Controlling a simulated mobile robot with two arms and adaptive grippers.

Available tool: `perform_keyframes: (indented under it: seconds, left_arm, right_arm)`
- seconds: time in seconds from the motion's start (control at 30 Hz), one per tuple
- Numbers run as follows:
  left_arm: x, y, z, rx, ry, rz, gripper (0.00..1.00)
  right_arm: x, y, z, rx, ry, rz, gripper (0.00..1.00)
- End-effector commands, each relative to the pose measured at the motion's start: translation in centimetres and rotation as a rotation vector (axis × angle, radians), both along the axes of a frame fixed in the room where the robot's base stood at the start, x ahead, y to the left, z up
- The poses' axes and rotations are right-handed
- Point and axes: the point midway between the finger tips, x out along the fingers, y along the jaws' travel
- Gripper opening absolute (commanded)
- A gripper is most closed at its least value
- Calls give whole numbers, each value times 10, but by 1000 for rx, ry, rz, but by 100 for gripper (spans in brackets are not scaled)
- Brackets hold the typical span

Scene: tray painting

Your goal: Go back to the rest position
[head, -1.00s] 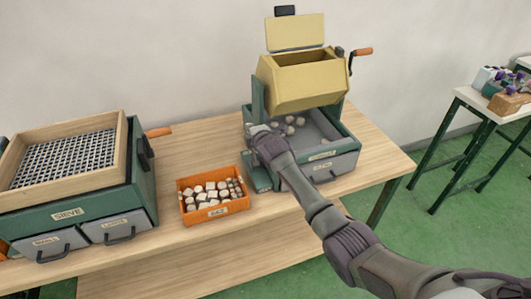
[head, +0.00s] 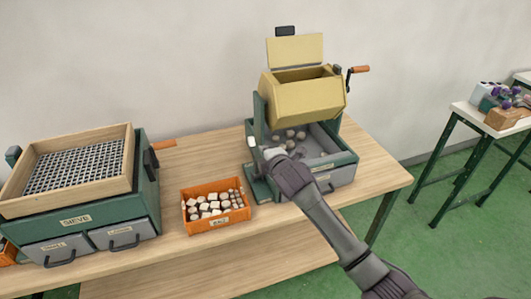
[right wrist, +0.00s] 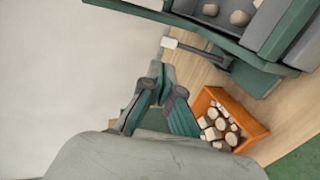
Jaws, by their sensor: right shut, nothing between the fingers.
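My right gripper (head: 284,168) is in front of the left side of the tumbling machine (head: 345,158); my own wrist hides most of its fingers in the head view. In the right wrist view the fingers (right wrist: 161,72) come together at the tips with nothing between them. A small pale-ended lever (right wrist: 182,45) on the machine's side lies just beyond the fingertips, apart from them in that picture. The machine's yellow drum (head: 300,103) is tipped with its lid (head: 295,50) up. Several stones (head: 290,135) lie in the grey tray below. My left gripper is not in view.
An orange bin (head: 217,222) of pale stones stands on the wooden table (head: 185,165), left of my arm. A green sieve box (head: 75,222) is further left. A side table (head: 470,112) with small items stands at far right. Open green floor lies between.

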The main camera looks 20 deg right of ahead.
Motion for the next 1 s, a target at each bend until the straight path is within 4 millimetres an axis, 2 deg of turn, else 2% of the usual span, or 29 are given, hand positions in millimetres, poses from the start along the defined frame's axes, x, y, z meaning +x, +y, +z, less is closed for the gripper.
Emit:
perform_keyframes:
  seconds: [0.17, 0.57, 0.67, 0.77, 0.83, 0.87, 1.0]
  left_arm:
    - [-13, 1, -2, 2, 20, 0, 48]
    - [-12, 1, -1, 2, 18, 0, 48]
    - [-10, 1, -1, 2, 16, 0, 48]
    - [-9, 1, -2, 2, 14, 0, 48]
    - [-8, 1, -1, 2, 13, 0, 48]
    - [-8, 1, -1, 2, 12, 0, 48]
    - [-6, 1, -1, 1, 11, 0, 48]
  right_arm:
    - [-6, 0, 3, 1, 0, 1, 0]
    - [-6, 0, 3, 1, 0, 0, 0]
    - [-13, 2, -5, 27, 21, -10, 0]
    - [-42, 5, -30, 123, 92, -50, 0]
    - [-76, 8, -54, 236, 175, -109, 0]
    - [-95, 10, -66, 292, 217, -142, 0]
    - [-191, 10, -109, 556, 420, -349, 0]
